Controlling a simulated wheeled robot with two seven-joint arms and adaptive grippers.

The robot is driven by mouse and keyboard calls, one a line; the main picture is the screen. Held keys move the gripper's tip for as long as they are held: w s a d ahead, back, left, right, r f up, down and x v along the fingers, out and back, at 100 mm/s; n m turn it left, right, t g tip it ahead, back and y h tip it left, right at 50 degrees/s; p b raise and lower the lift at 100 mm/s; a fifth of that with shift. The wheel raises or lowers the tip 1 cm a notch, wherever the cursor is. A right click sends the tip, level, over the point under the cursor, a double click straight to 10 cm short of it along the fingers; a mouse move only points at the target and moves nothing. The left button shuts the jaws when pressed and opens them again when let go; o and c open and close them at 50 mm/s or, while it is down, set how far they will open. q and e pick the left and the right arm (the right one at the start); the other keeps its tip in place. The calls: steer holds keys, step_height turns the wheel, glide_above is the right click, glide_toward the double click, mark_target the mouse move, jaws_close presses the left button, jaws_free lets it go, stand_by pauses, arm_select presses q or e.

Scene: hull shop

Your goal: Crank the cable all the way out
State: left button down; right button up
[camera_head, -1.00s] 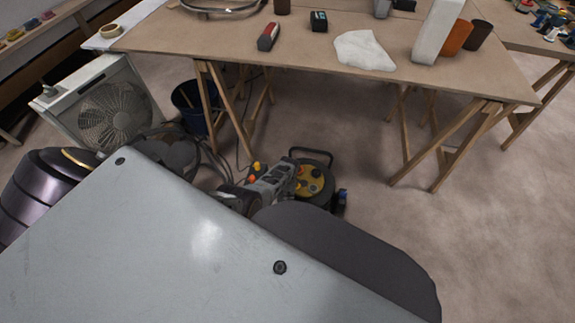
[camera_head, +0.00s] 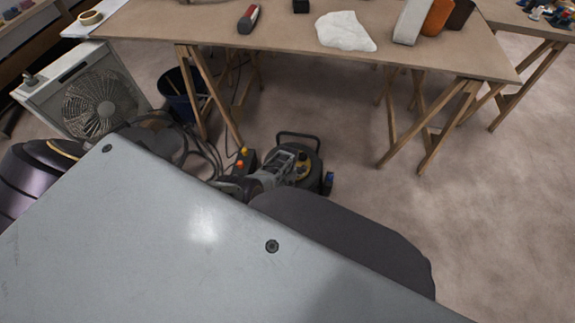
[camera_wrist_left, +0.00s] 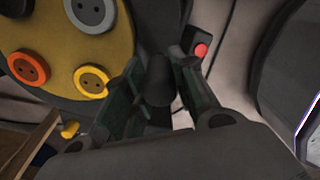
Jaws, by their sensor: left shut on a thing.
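The cable reel (camera_head: 313,167) stands on the floor below the workbench, with a black frame and handle on top. In the left wrist view its yellow face (camera_wrist_left: 115,48) shows grey, orange and yellow round sockets. My left gripper (camera_head: 287,162) is at the reel and covers part of its face. In the left wrist view my left gripper (camera_wrist_left: 155,95) has its two fingers on either side of a dark crank knob (camera_wrist_left: 159,80) and is shut on it. How much cable is on the reel is hidden. My right gripper is not in view.
The floor to the right is clear.

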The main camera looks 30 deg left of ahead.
arm_select(q)
steer(key=shift+d, duration=0.25)
steer(key=c, duration=1.1)
jaws_free()
steer(key=shift+a, duration=0.2)
